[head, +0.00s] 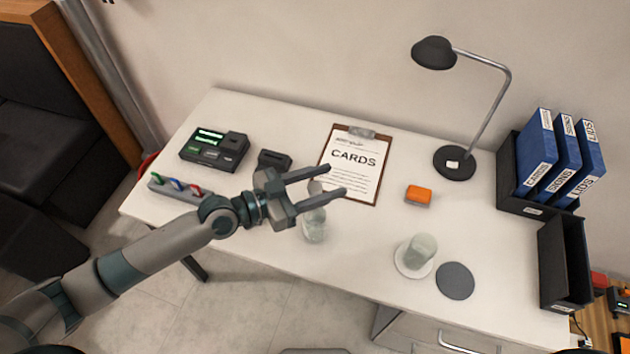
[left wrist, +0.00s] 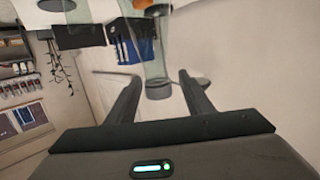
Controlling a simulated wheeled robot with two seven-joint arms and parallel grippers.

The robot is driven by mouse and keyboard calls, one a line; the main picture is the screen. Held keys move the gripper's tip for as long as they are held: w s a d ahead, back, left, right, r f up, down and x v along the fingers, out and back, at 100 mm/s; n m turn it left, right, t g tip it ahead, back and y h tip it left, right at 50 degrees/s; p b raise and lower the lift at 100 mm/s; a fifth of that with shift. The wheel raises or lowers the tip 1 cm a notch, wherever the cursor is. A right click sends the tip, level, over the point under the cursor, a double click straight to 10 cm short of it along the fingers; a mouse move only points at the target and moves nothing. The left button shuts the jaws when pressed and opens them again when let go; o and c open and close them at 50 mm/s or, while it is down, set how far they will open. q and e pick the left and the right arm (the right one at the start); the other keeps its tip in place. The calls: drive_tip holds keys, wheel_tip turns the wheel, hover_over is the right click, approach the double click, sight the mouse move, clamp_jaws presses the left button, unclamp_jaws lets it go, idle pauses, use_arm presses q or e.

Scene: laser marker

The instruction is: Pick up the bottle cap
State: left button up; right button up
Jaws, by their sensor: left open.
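A clear glass bottle (head: 315,228) stands upright near the front edge of the white desk (head: 270,275). My left gripper (head: 340,182) is open, and its two fingers reach across the top of the bottle. In the left wrist view, which is upside down, the bottle (left wrist: 153,50) hangs from the top of the picture. A dark grey cap (left wrist: 158,90) sits on its narrow end, between the open fingers of my left gripper (left wrist: 159,75). The fingers appear apart from the cap on both sides. My right gripper is not in view.
A clipboard (head: 343,188) lies behind the gripper. An orange block (head: 418,195), a glass cup (head: 422,248) on a white coaster and a dark coaster (head: 455,281) are to the right. A lamp (head: 455,164) and blue binders (head: 560,155) stand farther right.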

use_arm(q)
drive_tip(key=shift+w+d+f, duration=0.15)
drive_tip(key=shift+w+d, duration=0.15)
drive_tip(key=shift+d, duration=0.35)
drive_tip(key=shift+c, duration=0.2)
drive_tip(key=c, duration=1.1)
drive_tip(key=shift+o, duration=0.2)
